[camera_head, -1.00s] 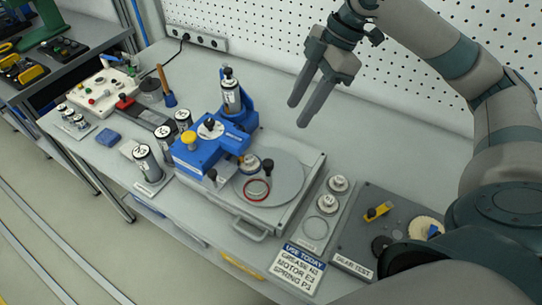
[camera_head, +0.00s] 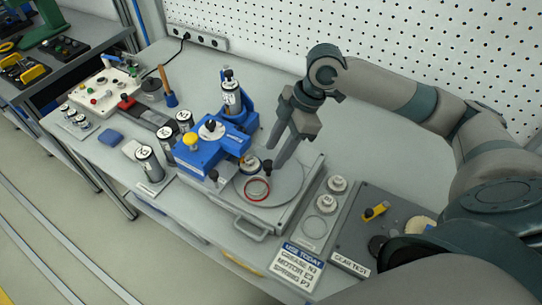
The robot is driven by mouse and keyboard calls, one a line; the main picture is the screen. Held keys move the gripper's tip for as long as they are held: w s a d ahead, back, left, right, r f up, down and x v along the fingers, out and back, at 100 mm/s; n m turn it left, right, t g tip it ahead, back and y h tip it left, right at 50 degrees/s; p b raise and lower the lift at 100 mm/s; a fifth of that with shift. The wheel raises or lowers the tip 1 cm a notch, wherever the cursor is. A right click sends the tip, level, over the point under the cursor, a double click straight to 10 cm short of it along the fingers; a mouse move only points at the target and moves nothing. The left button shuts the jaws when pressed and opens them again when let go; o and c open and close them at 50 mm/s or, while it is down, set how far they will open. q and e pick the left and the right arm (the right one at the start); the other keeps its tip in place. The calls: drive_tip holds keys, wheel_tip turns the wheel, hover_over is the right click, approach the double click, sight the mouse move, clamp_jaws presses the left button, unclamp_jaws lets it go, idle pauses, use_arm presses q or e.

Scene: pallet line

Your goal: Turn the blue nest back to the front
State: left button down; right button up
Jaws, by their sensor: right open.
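A round grey turntable disc (camera_head: 287,184) sits on a light base, its far-left part under a blue press-like machine (camera_head: 200,157). A red ring (camera_head: 257,189) lies at the front of the disc, with a small brass-and-dark part (camera_head: 249,164) behind it. A black knob (camera_head: 267,166) stands on the disc beside them. I cannot make out a blue nest; the part of the disc under the machine is hidden. My right gripper (camera_head: 276,164) is open and points down over the disc, its fingertips just right of the knob; contact cannot be told. My left gripper is not in view.
Labelled canisters (camera_head: 150,164) stand left of the blue machine. Right of the disc are a tray with white round parts (camera_head: 326,204), a "USE TODAY" sign (camera_head: 296,266) and a grey gear test plate (camera_head: 350,232).

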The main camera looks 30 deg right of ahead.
sight(269, 162)
drive_tip(key=shift+p+x, duration=0.3)
drive_tip(key=shift+x, duration=1.75)
clamp_jaws()
